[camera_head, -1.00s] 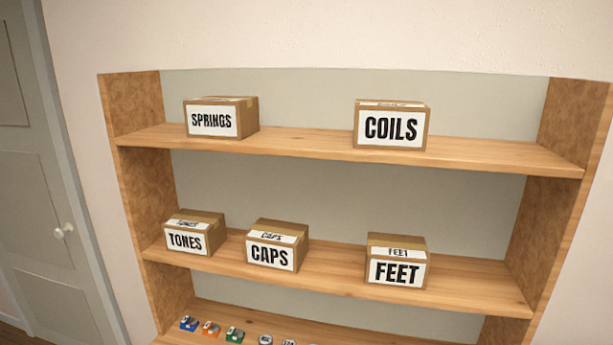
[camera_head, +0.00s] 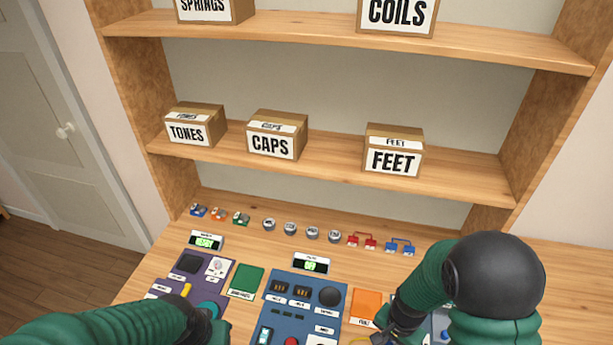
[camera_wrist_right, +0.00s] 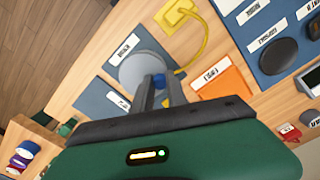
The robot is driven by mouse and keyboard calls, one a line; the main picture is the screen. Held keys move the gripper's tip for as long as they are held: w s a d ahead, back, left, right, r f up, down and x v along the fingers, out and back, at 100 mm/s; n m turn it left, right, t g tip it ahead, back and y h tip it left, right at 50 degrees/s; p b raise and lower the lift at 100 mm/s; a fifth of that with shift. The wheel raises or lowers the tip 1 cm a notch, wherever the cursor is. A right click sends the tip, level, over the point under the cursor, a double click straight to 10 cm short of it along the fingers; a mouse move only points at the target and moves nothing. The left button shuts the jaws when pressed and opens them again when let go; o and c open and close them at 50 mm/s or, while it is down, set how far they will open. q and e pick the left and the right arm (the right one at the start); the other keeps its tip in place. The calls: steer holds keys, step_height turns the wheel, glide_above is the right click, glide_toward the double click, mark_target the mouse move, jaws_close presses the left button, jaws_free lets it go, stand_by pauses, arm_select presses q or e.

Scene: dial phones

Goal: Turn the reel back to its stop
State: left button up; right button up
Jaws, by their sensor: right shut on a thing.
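The reel (camera_wrist_right: 133,70) is a grey disc on a dark blue-grey panel in the right wrist view. A small blue knob (camera_wrist_right: 158,78) stands on it near its right edge. My right gripper (camera_wrist_right: 159,88) is shut on this knob. A yellow cord (camera_wrist_right: 203,45) runs from beside the reel to a yellow block (camera_wrist_right: 178,12). In the head view my right gripper (camera_head: 388,328) is low at right and my arm hides most of the reel's panel. My left gripper (camera_head: 214,318) is low at left over the purple board; its fingers are not clear.
A blue board (camera_head: 290,318) lies between my arms, with an orange card (camera_head: 366,305) right of it and a green card (camera_head: 246,281) left. Small parts (camera_head: 290,229) line the bench's back. Labelled boxes, such as FEET (camera_head: 393,152), stand on shelves above.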

steer(key=shift+s+a+p, duration=0.35)
steer(key=shift+s+a, duration=0.15)
steer(key=shift+s, duration=0.1)
steer(key=shift+s+a+p, duration=0.1)
steer(key=shift+s+p, duration=0.2)
steer(key=shift+s, duration=0.6)
steer(key=shift+s+d, duration=0.55)
steer(key=shift+s, duration=0.05)
steer(key=shift+s+d, duration=0.25)
steer(key=shift+d, duration=0.4)
steer(key=o, duration=0.7)
steer(key=shift+r+p, duration=0.15)
steer(key=shift+p, duration=0.15)
